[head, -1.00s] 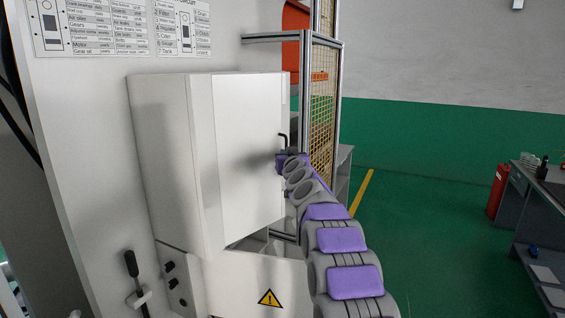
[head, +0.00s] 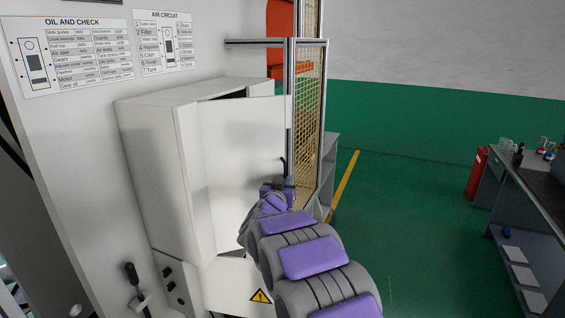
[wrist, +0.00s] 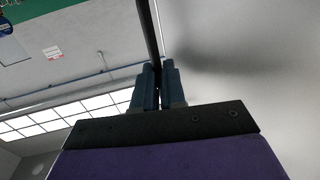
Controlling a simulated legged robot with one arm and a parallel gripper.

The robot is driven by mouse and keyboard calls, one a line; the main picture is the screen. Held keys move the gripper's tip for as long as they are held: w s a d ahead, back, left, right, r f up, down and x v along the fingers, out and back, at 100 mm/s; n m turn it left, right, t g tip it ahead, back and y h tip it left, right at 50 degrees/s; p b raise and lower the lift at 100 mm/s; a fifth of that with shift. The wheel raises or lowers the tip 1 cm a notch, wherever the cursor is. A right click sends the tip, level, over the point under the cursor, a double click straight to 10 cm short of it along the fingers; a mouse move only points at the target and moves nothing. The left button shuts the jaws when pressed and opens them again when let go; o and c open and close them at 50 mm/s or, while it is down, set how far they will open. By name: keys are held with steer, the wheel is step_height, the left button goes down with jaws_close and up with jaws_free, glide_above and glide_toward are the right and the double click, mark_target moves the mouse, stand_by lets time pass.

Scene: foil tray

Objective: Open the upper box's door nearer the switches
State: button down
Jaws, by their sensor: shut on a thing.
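The upper box (head: 150,160) is a white cabinet on a pale panel at the left of the head view. Its white door (head: 240,150) stands ajar, with a dark gap along the top towards the right. A black bar handle (head: 284,166) is near the door's right edge. My gripper (head: 286,184) is at the lower part of this handle, partly hidden by my arm. In the wrist view my gripper (wrist: 158,72) is shut on the dark handle bar (wrist: 148,28), the pale door surface beside it. Small black switches (head: 169,284) sit on the lower box (head: 225,290).
A black lever (head: 131,275) is left of the switches. A yellow mesh guard in a metal frame (head: 291,120) stands just behind the door's free edge. Green floor (head: 400,220) is open at right, before a workbench (head: 540,205) and red extinguisher (head: 477,172).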

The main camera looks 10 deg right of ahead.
steer(key=s+a+m+g+h+p, duration=0.2)
steer(key=s+a+h+p, duration=0.1)
steer(key=s+p, duration=0.2)
steer(key=s+a+m+g+h+p, duration=0.2)
steer(key=s+p, duration=0.4)
steer(key=s, duration=0.4)
steer(key=shift+s+a+m+h, duration=0.3)
steer(key=shift+a+m+h, duration=0.2)
steer(key=shift+a+h, duration=0.2)
steer(key=shift+r, duration=0.15)
steer(key=c, duration=1.7)
jaws_free()
steer(key=o, duration=0.5)
steer(key=shift+w+a, duration=0.1)
steer(key=shift+a, duration=0.4)
